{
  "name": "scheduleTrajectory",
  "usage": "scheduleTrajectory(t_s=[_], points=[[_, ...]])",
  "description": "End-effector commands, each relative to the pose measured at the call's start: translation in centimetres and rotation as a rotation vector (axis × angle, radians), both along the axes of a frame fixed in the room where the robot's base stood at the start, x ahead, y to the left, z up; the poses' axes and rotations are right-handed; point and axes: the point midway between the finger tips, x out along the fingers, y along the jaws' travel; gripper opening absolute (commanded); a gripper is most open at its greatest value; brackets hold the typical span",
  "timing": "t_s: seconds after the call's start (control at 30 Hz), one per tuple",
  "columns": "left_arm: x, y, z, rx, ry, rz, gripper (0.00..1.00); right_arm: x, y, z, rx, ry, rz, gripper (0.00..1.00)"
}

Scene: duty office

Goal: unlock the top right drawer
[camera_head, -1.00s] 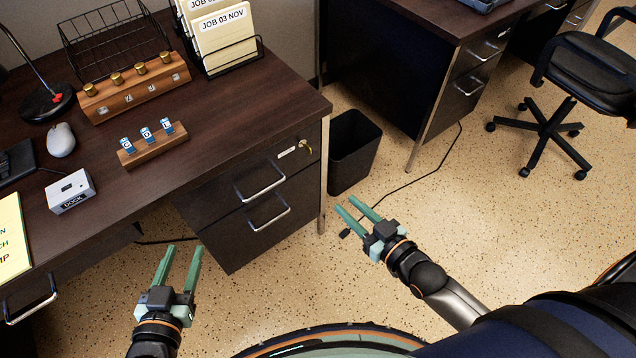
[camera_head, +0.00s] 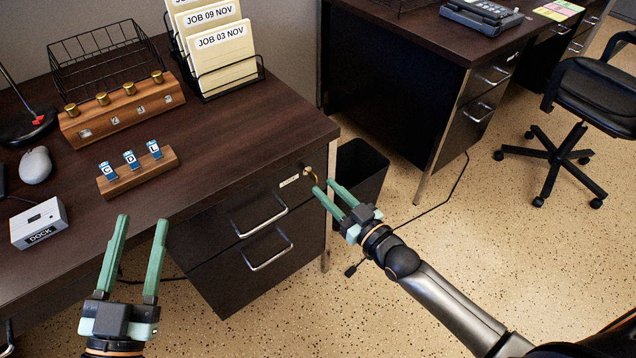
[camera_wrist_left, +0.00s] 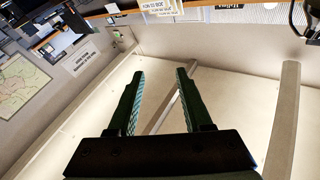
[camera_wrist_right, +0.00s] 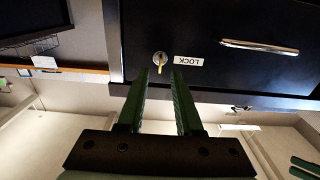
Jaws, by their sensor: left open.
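The top right drawer (camera_head: 235,222) is dark and shut, with a silver bar handle (camera_head: 262,222). A brass-coloured key (camera_head: 309,174) sits in its lock near the drawer's right end, beside a white label (camera_head: 289,181). In the right wrist view the key (camera_wrist_right: 160,62) hangs just beyond the fingertips, and the label (camera_wrist_right: 188,61) reads LOCK upside down. My right gripper (camera_head: 325,188) is open and empty close to the key; contact is not visible. My left gripper (camera_head: 142,222) is open and empty in front of the desk, away from the drawer.
A lower drawer (camera_head: 250,268) with its own handle is below. A black bin (camera_head: 362,168) stands beside the desk, behind my right gripper. On the desktop are a block with key tags (camera_head: 138,171), a wooden block with brass knobs (camera_head: 122,112) and a DOCK box (camera_head: 39,223).

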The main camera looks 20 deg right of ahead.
Motion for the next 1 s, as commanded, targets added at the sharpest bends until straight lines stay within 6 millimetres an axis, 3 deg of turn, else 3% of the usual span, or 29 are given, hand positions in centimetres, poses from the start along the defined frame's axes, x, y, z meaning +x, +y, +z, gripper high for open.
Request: scheduleTrajectory(t_s=[0.3, 0.73, 1.0], points=[[-1.8, -0.4, 4.7, 0.001, -0.215, -0.036, 0.5, 3.3, 1.2, -0.1, 0.001, 0.001, 0.0, 0.34], [-2.3, -0.6, 5.6, 0.001, -0.255, -0.044, 0.5, 3.8, 1.4, 0.0, 0.0, 0.002, 0.0, 0.34], [-2.3, -0.6, 5.6, 0.001, -0.255, -0.044, 0.5, 3.8, 1.4, 0.0, 0.0, 0.002, 0.0, 0.04]])
